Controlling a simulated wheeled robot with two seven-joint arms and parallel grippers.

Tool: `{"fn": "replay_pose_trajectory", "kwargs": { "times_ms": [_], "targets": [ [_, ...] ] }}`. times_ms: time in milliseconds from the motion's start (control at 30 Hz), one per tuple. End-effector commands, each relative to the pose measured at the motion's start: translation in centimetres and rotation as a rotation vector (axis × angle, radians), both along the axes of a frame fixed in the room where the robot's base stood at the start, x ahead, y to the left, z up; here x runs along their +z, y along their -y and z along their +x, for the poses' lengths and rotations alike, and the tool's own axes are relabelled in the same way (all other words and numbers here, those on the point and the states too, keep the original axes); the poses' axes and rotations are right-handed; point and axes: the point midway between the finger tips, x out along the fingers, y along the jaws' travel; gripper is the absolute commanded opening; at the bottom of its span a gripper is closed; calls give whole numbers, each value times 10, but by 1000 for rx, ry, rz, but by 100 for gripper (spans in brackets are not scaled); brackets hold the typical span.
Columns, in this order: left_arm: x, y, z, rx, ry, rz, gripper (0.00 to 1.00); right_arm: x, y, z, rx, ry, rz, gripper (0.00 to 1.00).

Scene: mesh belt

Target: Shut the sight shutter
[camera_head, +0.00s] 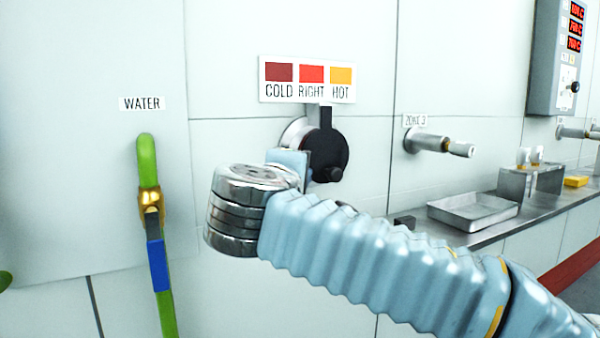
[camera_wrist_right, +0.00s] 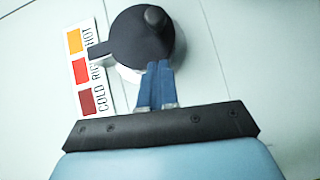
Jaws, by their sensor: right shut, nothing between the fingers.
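The sight shutter is a dark round disc (camera_head: 328,151) with a knob and an upright tab, on a metal sight tube (camera_head: 294,132) on the wall. The disc hides the tube's front end in the head view, and no opening shows. In the right wrist view the disc (camera_wrist_right: 130,38) shows with its knob (camera_wrist_right: 155,18), and a pale rim shows past its lower edge. My right gripper (camera_wrist_right: 160,68) is shut and empty, its fingertips at the disc's lower edge; I cannot tell if they touch. In the head view my wrist hides the fingers. My left gripper is not in view.
A COLD/RIGHT/HOT colour card (camera_head: 307,79) is above the shutter. A green water hose (camera_head: 147,160) with a blue-handled valve hangs at left. The ZONE 3 tube (camera_head: 430,142) juts out at right, above a ledge with a metal tray (camera_head: 473,212).

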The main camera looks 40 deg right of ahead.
Motion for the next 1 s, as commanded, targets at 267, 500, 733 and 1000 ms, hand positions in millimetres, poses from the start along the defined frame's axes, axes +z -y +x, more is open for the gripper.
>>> {"fn": "replay_pose_trajectory", "kwargs": {
  "times_ms": [267,500,733,1000],
  "targets": [
    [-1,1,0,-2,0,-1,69,4,-34,-24,3,1,-1,0],
    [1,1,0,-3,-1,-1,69,8,-66,-46,3,0,0,0],
    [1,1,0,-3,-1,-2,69,9,-77,-55,2,0,0,0],
    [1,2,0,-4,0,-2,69,9,-77,-55,2,1,-1,0]
  ]
}}
